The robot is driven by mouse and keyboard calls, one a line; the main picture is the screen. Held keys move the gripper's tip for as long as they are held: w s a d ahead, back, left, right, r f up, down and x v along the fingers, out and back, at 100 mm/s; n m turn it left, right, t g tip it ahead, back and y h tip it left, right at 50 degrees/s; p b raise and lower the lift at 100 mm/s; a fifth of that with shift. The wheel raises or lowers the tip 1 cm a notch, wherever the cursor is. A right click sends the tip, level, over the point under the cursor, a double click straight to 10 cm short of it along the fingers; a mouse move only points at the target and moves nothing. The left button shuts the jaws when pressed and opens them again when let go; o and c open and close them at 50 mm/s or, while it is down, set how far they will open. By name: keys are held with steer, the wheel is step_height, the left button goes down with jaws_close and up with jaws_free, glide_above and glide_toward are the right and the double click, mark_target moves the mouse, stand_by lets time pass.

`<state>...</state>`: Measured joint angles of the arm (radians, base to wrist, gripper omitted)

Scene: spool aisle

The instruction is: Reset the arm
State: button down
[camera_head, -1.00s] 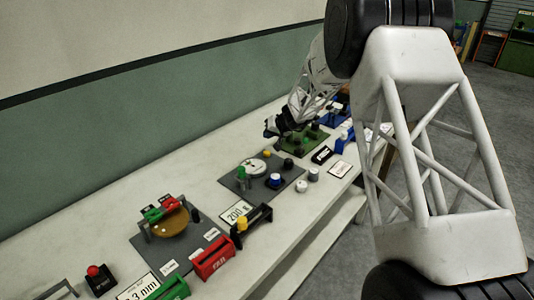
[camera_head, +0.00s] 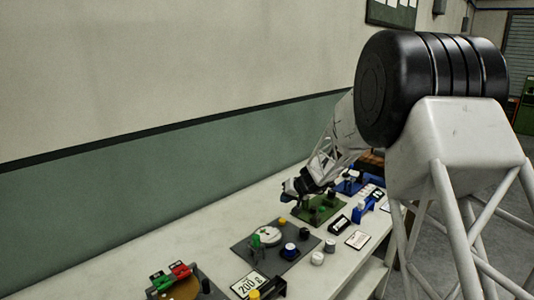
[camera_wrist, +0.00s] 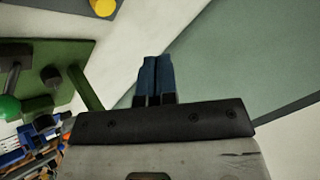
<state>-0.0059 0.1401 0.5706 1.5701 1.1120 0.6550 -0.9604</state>
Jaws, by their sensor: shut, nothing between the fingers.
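My gripper (camera_wrist: 155,75) shows in the wrist view with its two blue fingers side by side, shut and empty. In the head view my gripper (camera_head: 286,190) is at the end of the arm, above the bench near the wall. It is beside and above the green board (camera_head: 319,209), apart from the things on the bench as far as I can see. The wrist view shows the green board (camera_wrist: 75,60) at the left, with dark posts and a green ball on it.
The white bench (camera_head: 175,243) runs along the wall (camera_head: 120,195). A grey mat (camera_head: 300,243) holds a white disc and small knobs. Bare bench lies beside the wall.

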steer(key=s+d+r+g+h, duration=0.1)
steer(key=s+r, duration=0.4)
steer(key=s, duration=0.4)
steer(key=s+d+r+h, duration=0.1)
steer(key=s+r, duration=0.4)
steer(key=s, duration=0.5)
steer(key=s+d+r+g, duration=0.1)
steer(key=s+r, duration=0.5)
steer(key=s, duration=0.3)
steer(key=s+d+h, duration=0.2)
steer(key=s+d, duration=0.1)
steer(key=s, duration=1.2)
steer(key=s+d+m+h, duration=0.1)
steer(key=s+d+h, duration=0.2)
steer(key=s, duration=1.3)
steer(key=shift+d+f+m+g, duration=0.3)
steer(key=shift+d+g, duration=0.1)
steer(key=shift+d, duration=0.4)
